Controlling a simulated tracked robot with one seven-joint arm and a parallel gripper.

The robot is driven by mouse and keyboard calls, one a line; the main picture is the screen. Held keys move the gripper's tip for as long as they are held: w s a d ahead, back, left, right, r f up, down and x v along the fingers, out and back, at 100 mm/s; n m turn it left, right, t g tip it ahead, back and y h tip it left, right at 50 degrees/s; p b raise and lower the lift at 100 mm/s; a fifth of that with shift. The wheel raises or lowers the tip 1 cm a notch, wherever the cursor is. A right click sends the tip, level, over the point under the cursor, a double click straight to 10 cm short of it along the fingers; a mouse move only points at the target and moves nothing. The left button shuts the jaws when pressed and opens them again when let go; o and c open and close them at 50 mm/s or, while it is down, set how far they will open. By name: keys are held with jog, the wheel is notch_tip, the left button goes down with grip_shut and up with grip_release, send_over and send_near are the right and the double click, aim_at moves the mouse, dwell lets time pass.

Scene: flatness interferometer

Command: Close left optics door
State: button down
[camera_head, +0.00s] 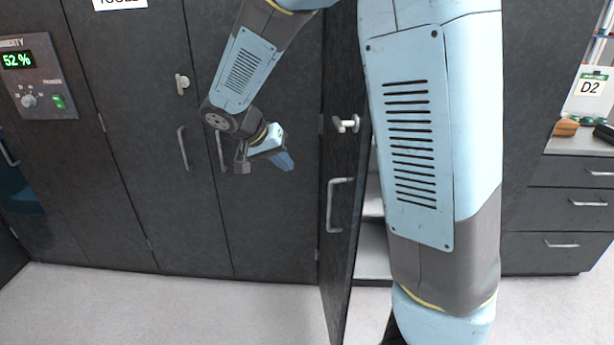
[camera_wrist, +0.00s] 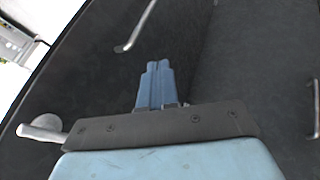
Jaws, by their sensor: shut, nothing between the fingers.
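The dark grey optics door (camera_head: 339,245) stands open in the head view. It is hinged on its left edge and swung out toward the camera, with shelves showing behind it. Its outer face carries a bar handle (camera_head: 338,205) and a turn latch (camera_head: 346,124). My gripper (camera_head: 285,161) is to the left of this door, on its outer side, with shut, empty fingers. In the wrist view the shut blue fingers (camera_wrist: 155,68) point along a dark panel, with a bar handle (camera_wrist: 138,28) ahead and a latch (camera_wrist: 42,130) at left. Contact with the door cannot be told.
Closed dark cabinet doors (camera_head: 135,150) with handles fill the left. A humidity panel (camera_head: 40,76) reading 52 % is at the far left. Drawers (camera_head: 570,205) and a counter marked D2 are at the right. My arm hides part of the open cabinet. The front floor (camera_head: 180,305) is clear.

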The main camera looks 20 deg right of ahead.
jog(key=d+f, duration=0.7)
jog(key=d, duration=0.2)
jog(key=shift+w+d+f, duration=0.2)
jog(key=shift+w+f, duration=0.15)
jog(key=shift+f, duration=0.05)
